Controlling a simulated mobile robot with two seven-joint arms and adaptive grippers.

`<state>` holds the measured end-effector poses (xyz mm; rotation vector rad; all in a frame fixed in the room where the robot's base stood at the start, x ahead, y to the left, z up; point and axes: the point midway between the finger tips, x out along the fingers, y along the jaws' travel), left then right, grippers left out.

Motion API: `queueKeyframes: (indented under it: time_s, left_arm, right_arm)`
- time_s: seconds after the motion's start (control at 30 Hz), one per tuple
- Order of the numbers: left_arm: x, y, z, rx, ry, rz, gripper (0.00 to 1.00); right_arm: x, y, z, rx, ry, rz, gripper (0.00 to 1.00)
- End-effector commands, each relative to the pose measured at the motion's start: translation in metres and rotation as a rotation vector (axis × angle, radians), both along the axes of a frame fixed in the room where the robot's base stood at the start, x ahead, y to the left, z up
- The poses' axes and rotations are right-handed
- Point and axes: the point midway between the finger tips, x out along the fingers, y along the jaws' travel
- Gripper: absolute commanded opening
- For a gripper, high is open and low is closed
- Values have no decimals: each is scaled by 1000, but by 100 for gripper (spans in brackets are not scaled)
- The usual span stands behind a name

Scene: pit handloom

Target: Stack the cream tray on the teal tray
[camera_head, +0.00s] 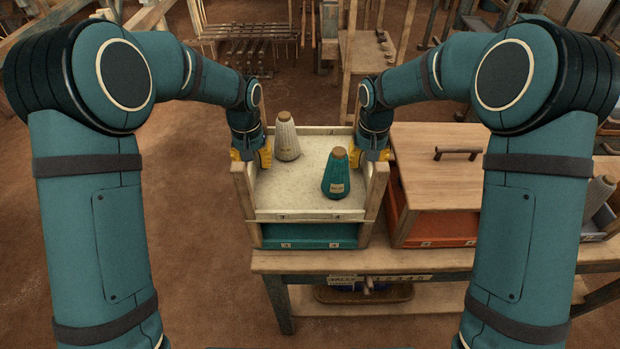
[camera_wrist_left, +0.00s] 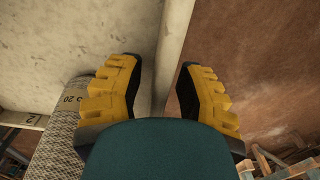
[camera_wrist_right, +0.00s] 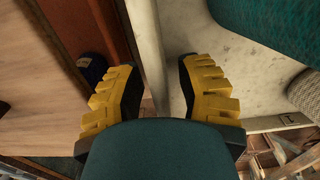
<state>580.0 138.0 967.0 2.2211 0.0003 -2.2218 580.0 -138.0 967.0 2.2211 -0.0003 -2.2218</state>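The cream tray (camera_head: 301,186) sits directly above the teal tray (camera_head: 310,236), lined up with it between wooden corner posts; only the teal tray's front shows, and I cannot tell whether a gap separates them. A grey-white cone (camera_head: 287,141) and a teal cone (camera_head: 336,175) stand in the cream tray. My left gripper (camera_head: 251,158) is at the cream tray's left wall, with open fingers either side of the wall in the left wrist view (camera_wrist_left: 160,85). My right gripper (camera_head: 370,160) is at the right wall, its open fingers also either side of it in the right wrist view (camera_wrist_right: 158,85).
The trays stand at the left end of a wooden bench (camera_head: 350,262). Close on their right is an orange box (camera_head: 437,226) with a wooden lid and dark handle (camera_head: 458,152). Another grey cone (camera_head: 598,195) stands at far right. Floor left of the bench is clear.

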Motion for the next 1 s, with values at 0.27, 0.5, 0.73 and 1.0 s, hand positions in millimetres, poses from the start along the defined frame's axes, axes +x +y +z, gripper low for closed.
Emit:
queueKeyframes:
  time_s: [0.27, 0.5, 0.73, 1.0]
  left_arm:
    - [0, 0, 2, 0, -1, 0, 34]
    - [1, 0, 33, -2, -6, 0, 34]
    - [0, -1, 80, -2, -5, -1, 34]
    - [0, 0, 115, -1, -3, 0, 34]
  right_arm:
    - [0, 0, 0, 0, 0, 0, 34]
    - [0, 0, 0, 0, 0, 0, 34]
    - [0, 0, 0, 0, 0, 0, 34]
    - [0, 0, 0, 0, 0, 0, 34]
